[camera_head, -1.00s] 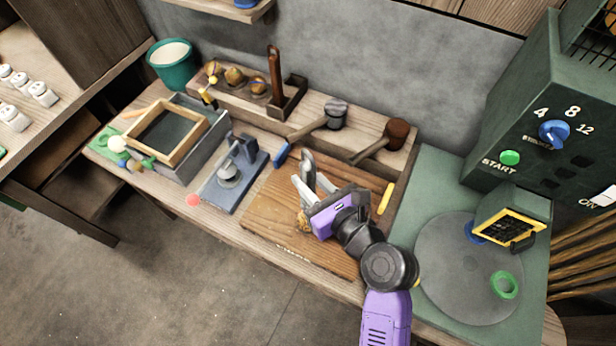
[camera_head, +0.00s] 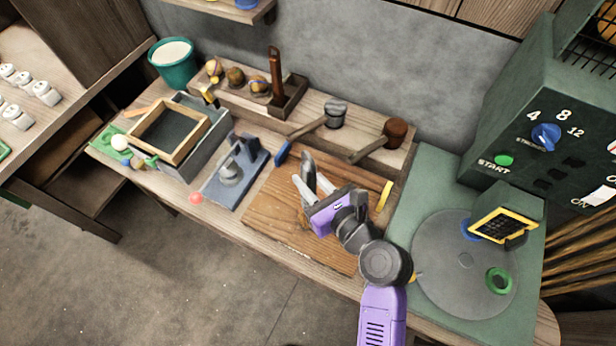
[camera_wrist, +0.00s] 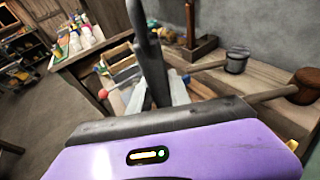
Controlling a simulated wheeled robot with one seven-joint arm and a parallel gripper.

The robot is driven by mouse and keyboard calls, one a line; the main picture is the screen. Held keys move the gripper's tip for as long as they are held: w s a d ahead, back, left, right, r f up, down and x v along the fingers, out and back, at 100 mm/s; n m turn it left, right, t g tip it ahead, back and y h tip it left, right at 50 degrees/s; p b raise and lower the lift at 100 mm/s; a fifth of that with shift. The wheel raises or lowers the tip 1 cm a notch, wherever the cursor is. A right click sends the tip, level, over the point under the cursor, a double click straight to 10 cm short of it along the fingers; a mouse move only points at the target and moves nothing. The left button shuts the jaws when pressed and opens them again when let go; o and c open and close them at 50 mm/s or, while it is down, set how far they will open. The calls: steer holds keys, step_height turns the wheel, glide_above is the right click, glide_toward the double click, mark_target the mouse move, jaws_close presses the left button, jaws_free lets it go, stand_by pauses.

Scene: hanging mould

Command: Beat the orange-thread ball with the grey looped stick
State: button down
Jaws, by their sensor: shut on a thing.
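My gripper (camera_head: 312,186) is above the wooden board at mid-table, shut on a dark grey stick (camera_head: 307,165). The stick also shows in the wrist view (camera_wrist: 147,50), standing up between the fingers; its lower end and any loop are hidden. Several tan balls sit in the wooden rack at the back: a left one (camera_head: 214,68), a middle one (camera_head: 235,76) and a right one (camera_head: 259,85). The left one has a yellowish-orange thread and the right one a bluish thread; the colours are hard to tell at this size. No ball shows under my gripper now.
The wooden board (camera_head: 272,205) has a yellow bar (camera_head: 385,196) at its right. Two mallets, grey-headed (camera_head: 336,113) and brown-headed (camera_head: 396,132), lie behind. A blue-grey press (camera_head: 232,178), a framed box (camera_head: 205,150) and a teal bucket (camera_head: 173,72) stand left; a green machine (camera_head: 540,120) stands right.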

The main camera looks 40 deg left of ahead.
stand_by(0.3)
steer(key=shift+f, duration=0.6)
steer(key=shift+r, duration=0.7)
